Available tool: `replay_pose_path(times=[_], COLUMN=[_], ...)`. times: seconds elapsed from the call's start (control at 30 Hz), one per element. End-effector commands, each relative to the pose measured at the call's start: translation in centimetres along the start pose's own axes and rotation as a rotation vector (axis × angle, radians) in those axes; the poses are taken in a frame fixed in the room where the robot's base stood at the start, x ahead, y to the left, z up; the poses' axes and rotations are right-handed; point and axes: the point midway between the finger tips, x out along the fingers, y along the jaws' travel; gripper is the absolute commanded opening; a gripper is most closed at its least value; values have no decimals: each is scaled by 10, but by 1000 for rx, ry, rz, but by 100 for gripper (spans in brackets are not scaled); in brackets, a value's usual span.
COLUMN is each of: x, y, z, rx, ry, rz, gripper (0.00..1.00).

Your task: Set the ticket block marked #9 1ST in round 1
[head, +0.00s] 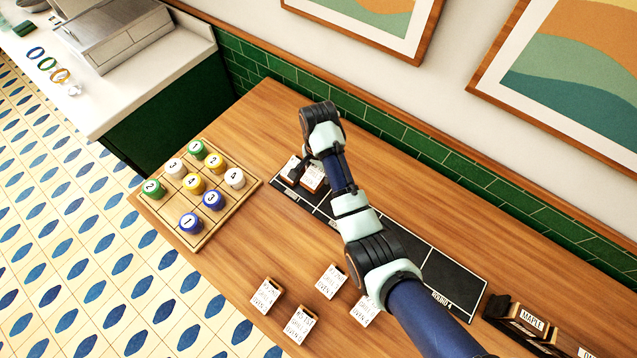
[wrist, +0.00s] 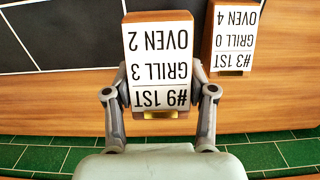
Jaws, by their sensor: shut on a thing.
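The ticket block marked #9 1ST, GRILL 3, OVEN 2 (wrist: 160,62) is between my gripper's fingers (wrist: 160,98) in the wrist view, its print upside down. My gripper is shut on it. It overlaps the wall-side edge of the black round board (wrist: 60,35); whether it touches the board I cannot tell. In the head view my gripper (head: 303,172) is at the board's left end, with the held block (head: 314,178) partly hidden. Another block marked #3 1ST, GRILL 0, OVEN 4 (wrist: 232,38) stands beside it. The round 1 label cannot be read.
Several other ticket blocks (head: 267,295) stand on the wooden counter in front of the board. A wooden tray with numbered caps (head: 213,231) is at the left. The tiled wall runs close behind.

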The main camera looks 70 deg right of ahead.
Motion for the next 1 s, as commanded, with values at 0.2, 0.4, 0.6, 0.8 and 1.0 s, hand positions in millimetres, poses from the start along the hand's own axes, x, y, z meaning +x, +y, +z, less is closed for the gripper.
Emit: replay_pose_path(times=[0.2,0.4,0.6,0.8,1.0], x=[14,47,56,57,59], y=[0,0,0,0,0], z=[0,0,0,0,0], rx=[0,0,0,0,0], ry=[1,-1,0,0,0], rz=[-1,2,-1,0,0], gripper=[17,17,17,17,77])
